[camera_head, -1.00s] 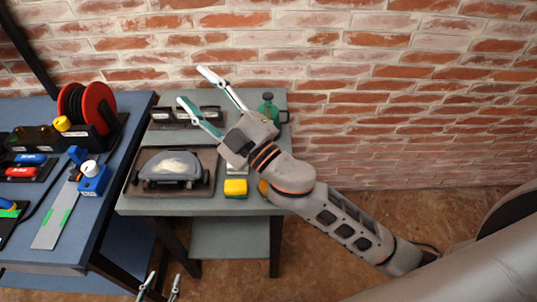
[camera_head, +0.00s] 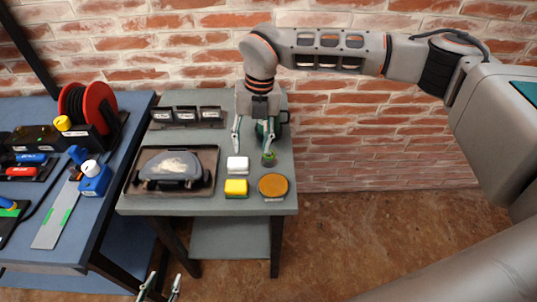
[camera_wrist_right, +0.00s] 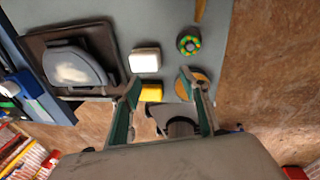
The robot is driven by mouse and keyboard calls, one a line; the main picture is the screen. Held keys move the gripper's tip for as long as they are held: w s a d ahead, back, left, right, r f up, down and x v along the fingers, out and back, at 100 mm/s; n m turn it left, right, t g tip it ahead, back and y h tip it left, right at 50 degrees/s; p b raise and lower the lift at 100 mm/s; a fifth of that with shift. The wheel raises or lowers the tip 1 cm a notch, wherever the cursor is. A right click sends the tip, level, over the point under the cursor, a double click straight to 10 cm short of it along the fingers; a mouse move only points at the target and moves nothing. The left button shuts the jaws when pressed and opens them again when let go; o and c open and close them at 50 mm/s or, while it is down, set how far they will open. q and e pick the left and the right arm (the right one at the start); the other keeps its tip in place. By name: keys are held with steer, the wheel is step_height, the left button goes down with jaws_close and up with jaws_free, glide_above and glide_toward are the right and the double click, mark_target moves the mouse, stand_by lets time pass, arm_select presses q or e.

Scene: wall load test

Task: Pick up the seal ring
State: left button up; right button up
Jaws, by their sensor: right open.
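No plain ring stands out, and I cannot tell for sure which thing is the seal ring. A small round green piece with yellow spots and a dark centre (camera_wrist_right: 188,42) lies on the grey table; in the head view it (camera_head: 268,159) is by the right-hand fingertip. A flat orange-brown disc (camera_head: 272,186) lies nearer the front edge, partly covered by a finger in the wrist view (camera_wrist_right: 204,76). My right gripper (camera_head: 252,148) points down over the table, open and empty. My left gripper (camera_head: 162,279) is at the bottom edge, its fingers apart.
A white block (camera_head: 237,164) and a yellow sponge-like block (camera_head: 236,188) lie left of the disc. A dark tray (camera_head: 131,187) with a grey lidded object is further left. A green container (camera_head: 262,130) stands partly behind my right gripper. A brick wall (camera_head: 400,130) closes the back.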

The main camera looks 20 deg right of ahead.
steer(key=r+m+h, duration=0.1)
steer(key=r+h, duration=0.1)
glide_above(269, 152)
steer(key=shift+a+f, duration=0.2)
steer(key=shift+a, duration=0.05)
steer(key=shift+w+d+f, duration=0.1)
steer(key=shift+d+f, duration=0.1)
steer(key=shift+d, duration=0.1)
steer(key=shift+f+p, duration=0.45)
steer(key=shift+f, duration=3.15)
steer(key=c, duration=0.8)
